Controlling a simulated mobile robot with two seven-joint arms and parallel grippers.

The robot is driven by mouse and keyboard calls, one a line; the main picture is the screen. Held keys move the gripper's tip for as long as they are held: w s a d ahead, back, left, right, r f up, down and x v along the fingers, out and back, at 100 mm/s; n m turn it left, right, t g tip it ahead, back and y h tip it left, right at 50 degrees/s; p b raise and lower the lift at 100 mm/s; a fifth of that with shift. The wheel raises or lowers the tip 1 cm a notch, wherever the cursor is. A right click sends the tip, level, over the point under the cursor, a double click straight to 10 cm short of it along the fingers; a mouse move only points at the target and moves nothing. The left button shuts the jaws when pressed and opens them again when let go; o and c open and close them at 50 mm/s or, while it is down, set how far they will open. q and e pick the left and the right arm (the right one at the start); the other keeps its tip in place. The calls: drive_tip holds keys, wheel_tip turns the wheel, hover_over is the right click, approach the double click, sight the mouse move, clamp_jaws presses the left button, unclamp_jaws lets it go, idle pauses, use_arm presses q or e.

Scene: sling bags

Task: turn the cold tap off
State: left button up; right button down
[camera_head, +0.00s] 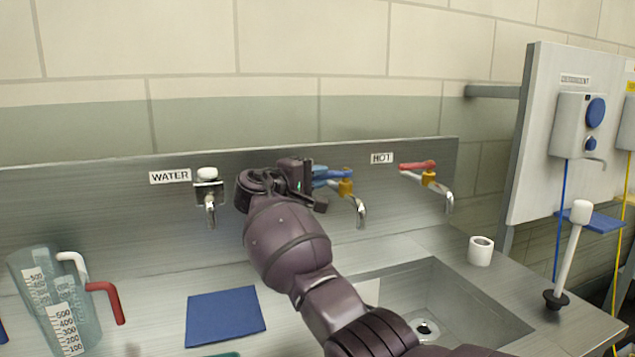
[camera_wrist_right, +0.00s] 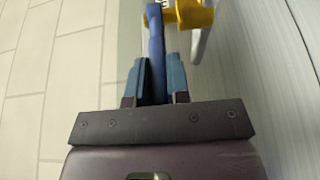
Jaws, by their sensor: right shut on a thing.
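The cold tap (camera_head: 346,188) is on the metal back panel, with a blue lever handle (camera_head: 341,173), a yellow body and a chrome spout. My right gripper (camera_head: 318,178) reaches it from the left and is shut on the blue lever. In the right wrist view the lever (camera_wrist_right: 156,35) runs between the two blue-grey fingers (camera_wrist_right: 157,78), with the yellow tap body (camera_wrist_right: 190,14) beyond. The lever lies roughly along the wall, pointing left from the body. I cannot make out any water at the spout. My left gripper is not in view.
The hot tap (camera_head: 428,180) with a red lever is right of the cold tap; a water dispenser tap (camera_head: 208,195) is left.

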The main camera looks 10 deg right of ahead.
idle(0.5)
drive_tip(key=c, duration=1.1)
unclamp_jaws()
drive_tip(key=shift+w, duration=0.15)
